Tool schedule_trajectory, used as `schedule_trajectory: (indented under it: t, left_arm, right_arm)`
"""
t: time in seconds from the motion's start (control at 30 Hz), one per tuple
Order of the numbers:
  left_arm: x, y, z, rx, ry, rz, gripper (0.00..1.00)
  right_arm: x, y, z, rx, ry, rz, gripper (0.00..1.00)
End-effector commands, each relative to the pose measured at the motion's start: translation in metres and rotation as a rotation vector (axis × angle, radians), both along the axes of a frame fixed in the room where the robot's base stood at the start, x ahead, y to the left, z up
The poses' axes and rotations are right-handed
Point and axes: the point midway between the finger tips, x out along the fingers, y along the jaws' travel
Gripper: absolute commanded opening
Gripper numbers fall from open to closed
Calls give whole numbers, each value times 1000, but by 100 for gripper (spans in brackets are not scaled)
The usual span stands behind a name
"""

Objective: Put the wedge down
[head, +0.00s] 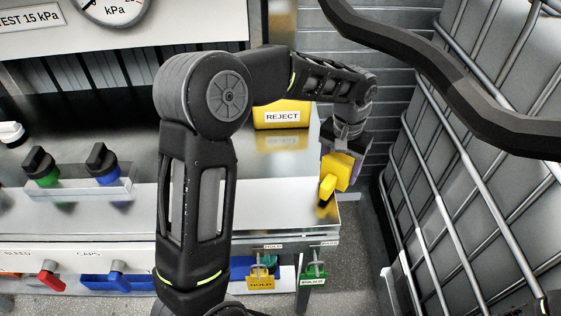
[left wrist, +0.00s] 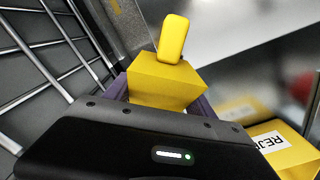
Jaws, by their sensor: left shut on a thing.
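The yellow wedge (head: 341,172) is a blocky piece with a rounded yellow tab. My left gripper (head: 343,155) is shut on it, near the right end of the steel bench (head: 285,198). The tab points down toward the bench top, and a dark yellow reflection or shadow shows just under it. I cannot tell whether the tab touches the bench. In the left wrist view the wedge (left wrist: 165,84) sits between the purple fingers of the left gripper (left wrist: 162,98), its tab pointing away from the camera. My right gripper is not in view.
A yellow REJECT box (head: 283,112) stands on the bench behind the arm. Green and blue knobs (head: 103,168) stand at left. Yellow (head: 261,280) and green (head: 313,277) tags hang below the front edge. A caged grey tank (head: 470,180) stands right, across a narrow gap.

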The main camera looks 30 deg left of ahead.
Motion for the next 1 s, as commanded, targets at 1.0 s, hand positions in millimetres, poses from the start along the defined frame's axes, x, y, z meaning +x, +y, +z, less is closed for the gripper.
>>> schedule_trajectory:
  t: [1.0]
  left_arm:
    - [-33, 187, 70, 2, -4, 523, 7]
  right_arm:
    - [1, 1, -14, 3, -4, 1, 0]
